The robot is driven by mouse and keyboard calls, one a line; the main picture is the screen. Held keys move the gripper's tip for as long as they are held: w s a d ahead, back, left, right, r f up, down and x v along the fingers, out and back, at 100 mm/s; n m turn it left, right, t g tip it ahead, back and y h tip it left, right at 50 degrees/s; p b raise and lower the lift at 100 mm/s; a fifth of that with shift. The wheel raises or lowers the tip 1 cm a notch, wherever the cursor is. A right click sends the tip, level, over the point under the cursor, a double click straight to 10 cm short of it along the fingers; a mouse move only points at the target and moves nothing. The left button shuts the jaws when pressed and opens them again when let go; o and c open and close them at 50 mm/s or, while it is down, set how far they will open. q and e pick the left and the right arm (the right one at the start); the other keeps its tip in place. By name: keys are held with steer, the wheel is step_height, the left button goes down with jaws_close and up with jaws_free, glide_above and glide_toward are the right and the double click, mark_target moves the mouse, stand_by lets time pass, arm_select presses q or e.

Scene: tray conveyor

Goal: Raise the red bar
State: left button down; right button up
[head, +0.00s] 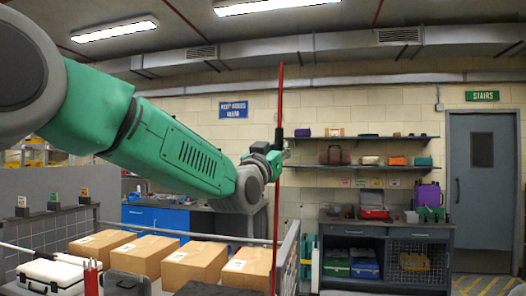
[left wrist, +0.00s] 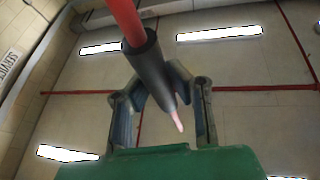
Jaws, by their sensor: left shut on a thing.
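The red bar (head: 281,95) stands nearly upright in the head view, leaning very slightly. It runs from near the ceiling duct down to the bottom of the picture, where its lower end is not clear. A dark sleeve (head: 278,139) is around it at mid-height. My left gripper (head: 275,155) is shut on the bar at the sleeve. In the left wrist view the red bar (left wrist: 122,20) and its dark sleeve (left wrist: 151,67) come down between the fingers of my left gripper (left wrist: 163,97). My right gripper is not in view.
A white case (head: 48,275) lies at lower left. Wall shelves (head: 362,137) and a dark workbench (head: 385,253) are at the right, near a grey door (head: 482,190).

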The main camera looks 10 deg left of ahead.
arm_select(q)
steer(key=d+f, duration=0.1)
steer(key=d+m, duration=0.1)
steer(key=d, duration=0.1)
steer(key=shift+f+g+h, duration=0.3)
steer(key=shift+f, duration=0.1)
steer(key=c, duration=1.4)
jaws_free()
steer(key=shift+s+d+r, duration=0.15)
steer(key=shift+s+d, duration=0.05)
steer(key=shift+d, duration=0.1)
steer(key=shift+d+r, duration=0.25)
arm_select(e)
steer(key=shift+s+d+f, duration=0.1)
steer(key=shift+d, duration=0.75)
arm_select(q)
steer(key=v, duration=1.2)
steer(key=shift+w+d+f, duration=0.1)
steer(key=shift+d+f, duration=0.05)
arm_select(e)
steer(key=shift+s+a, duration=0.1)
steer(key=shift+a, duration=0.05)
